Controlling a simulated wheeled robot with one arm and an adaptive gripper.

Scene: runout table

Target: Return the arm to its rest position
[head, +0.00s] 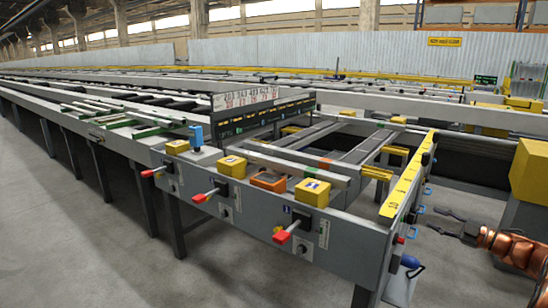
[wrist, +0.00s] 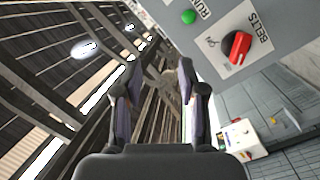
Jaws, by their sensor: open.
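My gripper (head: 438,221) is at the right of the head view, to the right of the runout table's end. Its two dark fingers point left and are apart, with nothing between them. In the wrist view my gripper (wrist: 160,68) shows both fingers spread and empty. A grey panel with a red knob (wrist: 236,47) marked BELTS and a green button (wrist: 188,16) marked RUN is at the upper right of that view, apart from the fingers. My copper-coloured arm reaches in from the right edge of the head view.
The runout table (head: 265,224) fills the middle, with yellow boxes, red-handled switches and a yellow rail (head: 408,180) at its end. A yellow machine (head: 530,175) stands at the right. Blue fittings (head: 411,263) stick out from the table's end. The floor at left is clear.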

